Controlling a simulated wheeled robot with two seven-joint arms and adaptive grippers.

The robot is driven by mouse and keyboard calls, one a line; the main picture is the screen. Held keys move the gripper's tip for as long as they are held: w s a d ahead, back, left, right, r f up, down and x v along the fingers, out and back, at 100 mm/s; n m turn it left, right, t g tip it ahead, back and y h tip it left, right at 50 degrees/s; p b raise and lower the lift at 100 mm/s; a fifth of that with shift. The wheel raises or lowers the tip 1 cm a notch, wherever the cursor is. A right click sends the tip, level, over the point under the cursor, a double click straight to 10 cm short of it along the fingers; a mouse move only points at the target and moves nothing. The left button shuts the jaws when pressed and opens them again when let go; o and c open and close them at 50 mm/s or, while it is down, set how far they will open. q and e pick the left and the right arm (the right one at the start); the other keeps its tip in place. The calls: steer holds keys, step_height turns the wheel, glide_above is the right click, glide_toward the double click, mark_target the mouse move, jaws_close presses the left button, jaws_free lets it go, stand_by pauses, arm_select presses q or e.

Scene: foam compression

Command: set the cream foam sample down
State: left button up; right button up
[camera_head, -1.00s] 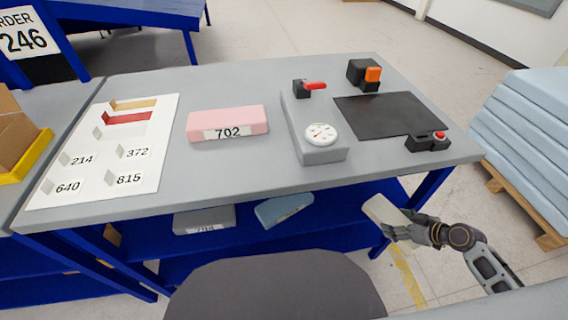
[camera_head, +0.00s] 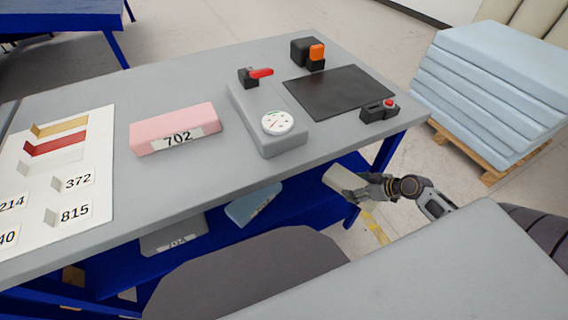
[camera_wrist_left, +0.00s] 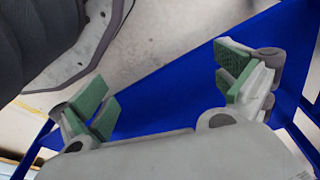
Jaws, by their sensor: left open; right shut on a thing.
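The cream foam sample (camera_head: 345,182) is a pale block in my right gripper (camera_head: 362,189), off the front right side of the grey table. It is tilted and clear of the tabletop, in front of a blue table leg. The right gripper is shut on its near end, which the fingers partly hide. My left gripper (camera_wrist_left: 165,95) shows only in the left wrist view. Its green-padded fingers are wide apart with nothing between them, above a blue surface. The left gripper is not in the head view.
On the grey table (camera_head: 215,90) lie a pink foam block (camera_head: 175,127) marked 702, a grey gauge unit (camera_head: 265,125), a black mat (camera_head: 338,92) and a button box (camera_head: 379,111). Grey (camera_head: 175,235) and blue (camera_head: 253,205) blocks lie on the shelf below. Blue slabs (camera_head: 490,90) stand at right.

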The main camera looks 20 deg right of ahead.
mark_target(334, 171)
steer(key=shift+w, duration=0.1)
